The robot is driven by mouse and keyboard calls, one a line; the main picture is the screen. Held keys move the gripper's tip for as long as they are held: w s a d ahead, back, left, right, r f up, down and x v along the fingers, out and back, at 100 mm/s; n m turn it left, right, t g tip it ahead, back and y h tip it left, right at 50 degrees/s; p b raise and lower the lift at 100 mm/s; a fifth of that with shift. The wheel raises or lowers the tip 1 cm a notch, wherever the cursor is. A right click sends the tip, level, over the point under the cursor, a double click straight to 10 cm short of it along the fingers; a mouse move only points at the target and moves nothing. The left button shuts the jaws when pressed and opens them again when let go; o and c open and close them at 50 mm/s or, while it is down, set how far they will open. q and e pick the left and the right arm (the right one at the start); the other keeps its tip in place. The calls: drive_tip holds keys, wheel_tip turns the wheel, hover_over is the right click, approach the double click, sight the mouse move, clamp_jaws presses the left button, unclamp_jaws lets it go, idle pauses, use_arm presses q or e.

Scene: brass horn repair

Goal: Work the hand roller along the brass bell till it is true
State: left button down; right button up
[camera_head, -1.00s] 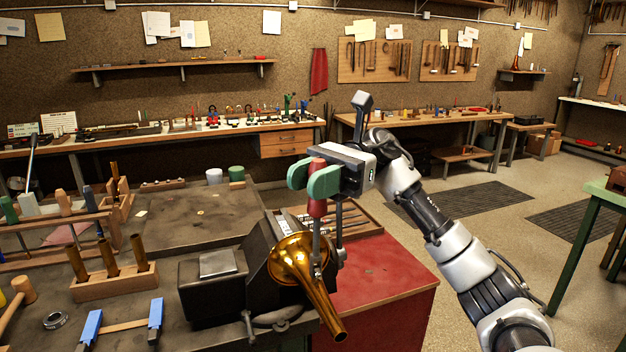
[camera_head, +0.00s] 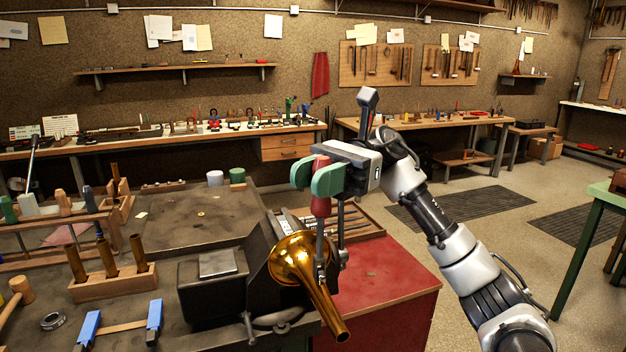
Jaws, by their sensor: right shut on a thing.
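The brass bell (camera_head: 300,263) is at the front edge of the bench, in front of the dark vise (camera_head: 258,254). Its wide end faces up and left, and its narrow tube points down to the right. My right gripper (camera_head: 322,178) has green fingers shut on the red handle of the hand roller (camera_head: 321,205). The roller hangs upright, its metal shank reaching down over the bell's wide part. I cannot tell whether its tip touches the brass. My left gripper is not in view.
A red-topped cabinet (camera_head: 385,283) stands right of the vise, with a tool tray (camera_head: 362,228) behind. Blue-padded clamps (camera_head: 154,314), a wooden block with brass tubes (camera_head: 88,290) and a mallet (camera_head: 22,290) are on the left. Floor to the right is open.

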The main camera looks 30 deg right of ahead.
drive_tip(key=shift+s+a+f+b, duration=0.1)
drive_tip(key=shift+s+b, duration=0.35)
drive_tip(key=shift+s, duration=0.15)
drive_tip(key=shift+s+a+f+b, duration=0.1)
drive_tip(key=shift+s+a+b, duration=0.1)
drive_tip(key=shift+s+b, duration=0.4)
